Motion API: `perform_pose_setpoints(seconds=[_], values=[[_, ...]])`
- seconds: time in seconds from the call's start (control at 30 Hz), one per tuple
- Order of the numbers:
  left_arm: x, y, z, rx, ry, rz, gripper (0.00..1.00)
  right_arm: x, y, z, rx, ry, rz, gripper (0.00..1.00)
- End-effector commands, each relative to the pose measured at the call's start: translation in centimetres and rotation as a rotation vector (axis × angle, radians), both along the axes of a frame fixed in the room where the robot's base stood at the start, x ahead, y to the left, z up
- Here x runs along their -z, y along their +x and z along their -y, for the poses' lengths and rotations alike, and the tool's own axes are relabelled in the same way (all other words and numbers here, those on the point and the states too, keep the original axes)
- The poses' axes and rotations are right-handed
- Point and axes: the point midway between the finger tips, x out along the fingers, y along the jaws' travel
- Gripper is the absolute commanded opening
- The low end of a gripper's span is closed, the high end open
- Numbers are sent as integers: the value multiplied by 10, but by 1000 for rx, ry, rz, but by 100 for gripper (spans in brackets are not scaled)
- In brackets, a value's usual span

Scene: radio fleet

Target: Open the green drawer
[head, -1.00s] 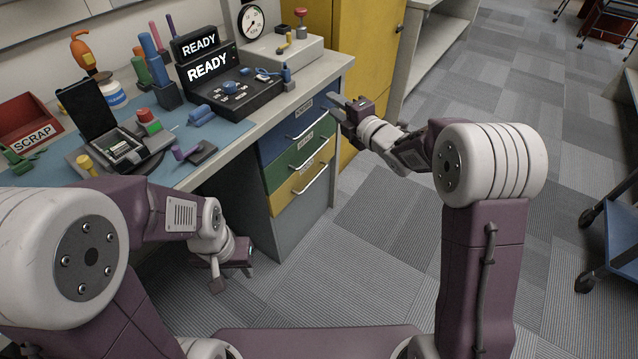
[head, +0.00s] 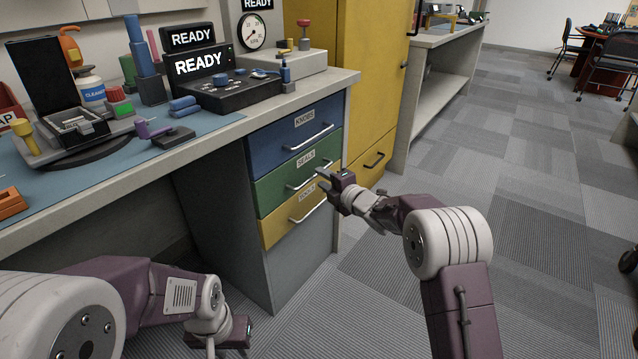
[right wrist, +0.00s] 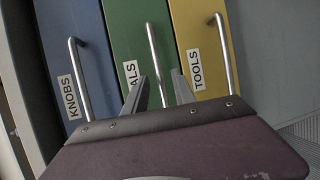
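The green drawer (head: 272,193) is the middle one of three under the bench. It looks closed, with a bar handle (head: 308,177) and a label partly reading SEALS. My right gripper (head: 320,178) is in front of the drawers, near the right end of the green handle. In the right wrist view the green drawer (right wrist: 130,45) and its handle (right wrist: 156,60) show, with the fingers (right wrist: 160,88) spread apart on either side of the handle's lower part. I cannot tell whether they touch it. My left gripper (head: 212,345) hangs low at the left, its fingers mostly out of the picture.
The blue KNOBS drawer (head: 265,148) is above and the yellow TOOLS drawer (head: 275,230) below, both closed. A yellow cabinet (head: 358,60) stands right of the bench. Devices crowd the benchtop (head: 225,124). The carpeted floor (head: 530,215) at right is mostly clear.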

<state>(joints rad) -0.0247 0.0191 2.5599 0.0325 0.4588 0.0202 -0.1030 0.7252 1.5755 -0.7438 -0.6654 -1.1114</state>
Motion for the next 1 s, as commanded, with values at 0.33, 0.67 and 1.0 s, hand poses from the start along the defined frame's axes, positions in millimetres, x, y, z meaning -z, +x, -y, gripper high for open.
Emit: perform_pose_setpoints(seconds=[0.33, 0.67, 1.0], values=[[10, 0, 0, 0, 0, 0, 36, 5, 24, -15, 0, 0, 0, 32], [9, 0, 0, 0, 0, 0, 36, 5, 24, -14, 0, 0, 0, 0], [9, 0, 0, 0, 0, 0, 36, 5, 24, -14, 0, 0, 0, 0]])
